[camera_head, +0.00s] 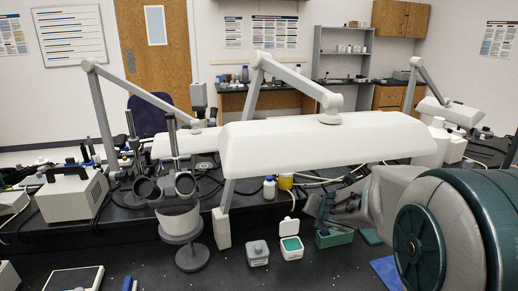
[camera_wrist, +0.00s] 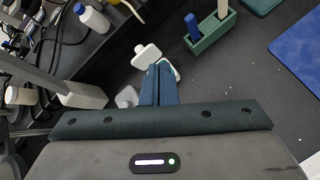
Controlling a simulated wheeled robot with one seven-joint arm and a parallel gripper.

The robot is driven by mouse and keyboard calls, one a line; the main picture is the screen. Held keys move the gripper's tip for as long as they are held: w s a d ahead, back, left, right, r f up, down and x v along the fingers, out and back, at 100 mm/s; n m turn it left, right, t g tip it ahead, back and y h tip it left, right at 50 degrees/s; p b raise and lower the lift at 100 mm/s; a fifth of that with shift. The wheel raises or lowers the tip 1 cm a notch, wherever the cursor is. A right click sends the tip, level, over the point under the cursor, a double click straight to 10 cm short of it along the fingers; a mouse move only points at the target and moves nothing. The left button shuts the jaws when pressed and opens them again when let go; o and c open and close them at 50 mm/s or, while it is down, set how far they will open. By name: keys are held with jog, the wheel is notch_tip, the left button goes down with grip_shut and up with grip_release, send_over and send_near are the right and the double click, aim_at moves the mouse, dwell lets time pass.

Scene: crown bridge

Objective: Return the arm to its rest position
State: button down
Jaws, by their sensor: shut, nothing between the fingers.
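My gripper (camera_head: 314,208) reaches in from the right in the head view, over the dark bench and below the long white lamp. In the wrist view its two dark blue fingers (camera_wrist: 159,72) are together with nothing between them. The tips overlap the view of a small white box with its lid (camera_wrist: 146,56) raised. That open box (camera_head: 291,250) shows green inside in the head view, below and left of my gripper; I cannot tell the exact height between them. My arm's large grey and green links fill the right side of the head view.
A closed box with a grey lid (camera_head: 257,256) stands left of the open one. A green holder (camera_wrist: 212,34) with upright pieces, a blue mat (camera_wrist: 300,48) and a white bottle (camera_wrist: 94,18) are nearby. The lamp hood (camera_head: 320,142) and its post (camera_head: 222,228) stand close to the gripper.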

jog(key=s+d+r+m+g+h, duration=0.2)
jog(key=s+m+g+h, duration=0.1)
jog(key=s+m, duration=1.05)
jog(key=s+a+f+m+g+y, duration=0.1)
jog(key=s+a+m+g+y, duration=0.1)
jog(key=s+a+m, duration=0.2)
jog(key=s+a+f+m+g+y, duration=0.1)
jog(key=s+a+m, duration=0.3)
jog(key=s+m, duration=0.4)
jog(key=m+g+y, duration=0.1)
jog(key=m, duration=0.3)
jog(key=shift+s+f, duration=0.3)
jog(key=shift+f, duration=0.05)
jog(key=shift+m, duration=0.25)
